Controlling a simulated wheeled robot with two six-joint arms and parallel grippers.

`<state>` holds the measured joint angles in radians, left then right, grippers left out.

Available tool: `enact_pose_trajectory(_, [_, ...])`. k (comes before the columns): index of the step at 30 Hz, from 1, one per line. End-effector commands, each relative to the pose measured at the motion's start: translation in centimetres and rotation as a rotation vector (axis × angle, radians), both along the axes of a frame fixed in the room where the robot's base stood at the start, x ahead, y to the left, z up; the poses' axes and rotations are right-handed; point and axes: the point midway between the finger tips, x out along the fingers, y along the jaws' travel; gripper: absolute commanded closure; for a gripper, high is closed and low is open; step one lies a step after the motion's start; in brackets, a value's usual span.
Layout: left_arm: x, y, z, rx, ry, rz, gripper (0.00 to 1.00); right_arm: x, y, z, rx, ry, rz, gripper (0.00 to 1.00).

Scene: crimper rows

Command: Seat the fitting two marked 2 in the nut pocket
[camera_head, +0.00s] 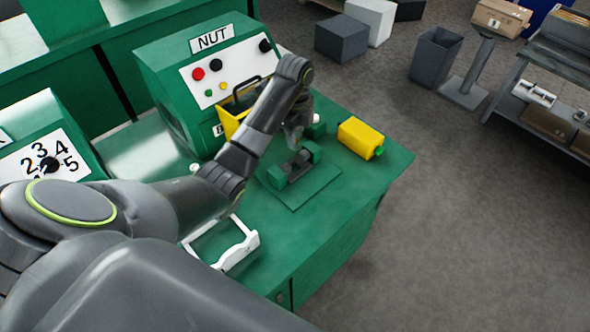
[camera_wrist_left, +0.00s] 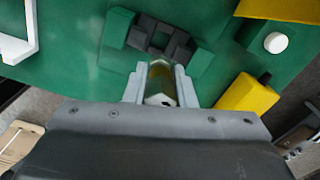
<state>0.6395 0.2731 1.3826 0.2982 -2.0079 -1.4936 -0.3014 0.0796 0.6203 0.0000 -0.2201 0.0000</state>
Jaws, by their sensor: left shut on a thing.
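The nut pocket (camera_head: 292,168) is a green fixture with dark grey blocks, on a square plate on the green bench under the NUT sign. It also shows at the top of the left wrist view (camera_wrist_left: 160,38). My left gripper (camera_head: 294,138) is above the pocket in the head view. In the left wrist view its pale fingers (camera_wrist_left: 160,86) are shut on a brassy fitting (camera_wrist_left: 160,76) with a pale end, apart from the pocket's dark blocks in the picture. No number on the fitting is legible. My right gripper is not in view.
A yellow box (camera_head: 360,138) with a green knob lies right of the pocket. The NUT machine (camera_head: 205,75) with a yellow bin (camera_head: 232,121) stands behind. A white frame (camera_head: 238,252) lies nearer. The bench's right edge is close by.

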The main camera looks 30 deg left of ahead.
Motion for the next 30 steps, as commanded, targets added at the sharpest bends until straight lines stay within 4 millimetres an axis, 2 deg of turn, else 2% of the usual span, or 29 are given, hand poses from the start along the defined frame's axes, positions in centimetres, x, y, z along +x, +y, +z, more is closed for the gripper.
enact_pose_trajectory(4, [0.0,0.0,-0.7,0.0,0.0,-0.037,1.0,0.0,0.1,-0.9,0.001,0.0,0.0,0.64])
enact_pose_trajectory(9, [0.0,0.0,-3.0,0.0,0.0,-0.039,1.0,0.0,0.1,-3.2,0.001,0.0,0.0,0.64])
enact_pose_trajectory(12, [-0.1,0.0,-4.3,0.0,0.005,-0.038,1.0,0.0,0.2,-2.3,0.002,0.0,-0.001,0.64])
enact_pose_trajectory(19, [0.0,0.0,-6.6,0.0,0.003,-0.037,1.0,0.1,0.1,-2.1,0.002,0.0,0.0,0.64])
enact_pose_trajectory(24, [0.0,0.0,-9.1,0.0,0.004,-0.039,1.0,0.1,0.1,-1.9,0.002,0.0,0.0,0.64])
enact_pose_trajectory(30, [0.0,0.0,-9.9,0.001,-0.001,-0.039,1.0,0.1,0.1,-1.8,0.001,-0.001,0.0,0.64])
